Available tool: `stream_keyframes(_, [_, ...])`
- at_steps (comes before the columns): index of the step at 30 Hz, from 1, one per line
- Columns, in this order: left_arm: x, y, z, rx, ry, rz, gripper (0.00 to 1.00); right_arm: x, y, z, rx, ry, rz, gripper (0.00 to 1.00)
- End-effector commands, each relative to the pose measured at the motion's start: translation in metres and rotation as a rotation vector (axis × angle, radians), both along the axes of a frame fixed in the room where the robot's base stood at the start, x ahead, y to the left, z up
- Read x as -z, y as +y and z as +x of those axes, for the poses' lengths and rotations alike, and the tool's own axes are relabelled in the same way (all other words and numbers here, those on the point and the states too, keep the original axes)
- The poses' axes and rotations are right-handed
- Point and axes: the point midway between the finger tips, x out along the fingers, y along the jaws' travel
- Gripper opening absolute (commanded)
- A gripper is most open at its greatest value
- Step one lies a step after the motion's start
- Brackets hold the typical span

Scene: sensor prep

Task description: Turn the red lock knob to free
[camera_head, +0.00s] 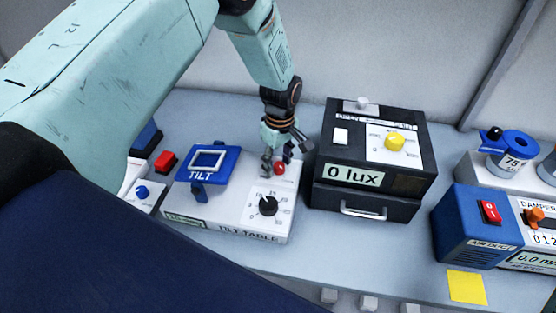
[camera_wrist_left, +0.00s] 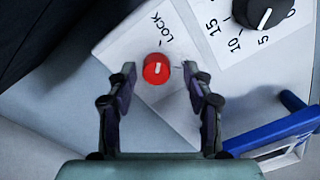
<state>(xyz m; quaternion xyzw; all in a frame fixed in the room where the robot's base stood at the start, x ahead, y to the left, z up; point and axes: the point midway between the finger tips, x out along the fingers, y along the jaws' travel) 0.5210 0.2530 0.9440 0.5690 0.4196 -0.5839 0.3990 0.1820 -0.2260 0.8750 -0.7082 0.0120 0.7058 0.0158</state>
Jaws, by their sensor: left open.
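The red lock knob (camera_head: 279,168) is on the top of the white tilt table box (camera_head: 225,222), near its back right corner. In the left wrist view the red knob (camera_wrist_left: 156,69) has a pale mark on its top, and the word LOCK is printed beside it. My left gripper (camera_head: 279,160) is open just above and around the knob in the head view. In the left wrist view its two fingers (camera_wrist_left: 161,82) stand apart on either side of the knob, with gaps showing. My right gripper is not in view.
A black dial (camera_head: 268,206) and a blue tilt platform (camera_head: 208,166) share the box. A black lux box (camera_head: 372,150) stands close on the right. A red button (camera_head: 165,161) is to the left. A blue air duct unit (camera_head: 478,228) and a yellow note (camera_head: 467,287) are further right.

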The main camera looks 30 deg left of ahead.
Motion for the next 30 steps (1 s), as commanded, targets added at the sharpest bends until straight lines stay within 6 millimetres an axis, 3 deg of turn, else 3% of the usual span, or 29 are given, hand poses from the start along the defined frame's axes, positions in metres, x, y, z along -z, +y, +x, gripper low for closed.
stream_keyframes(2, [0.0002, -0.0002, 0.0006, 0.001, 0.0, 0.0, 0.51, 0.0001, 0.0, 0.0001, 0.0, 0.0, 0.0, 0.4])
stream_keyframes(20, [-0.0005, 0.0003, 0.001, 0.001, 0.001, 0.0, 0.0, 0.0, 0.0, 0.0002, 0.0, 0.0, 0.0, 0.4])
stream_keyframes(30, [-0.0007, 0.0002, 0.0015, 0.043, -0.001, 0.0, 0.0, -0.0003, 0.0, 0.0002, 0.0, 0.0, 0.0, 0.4])
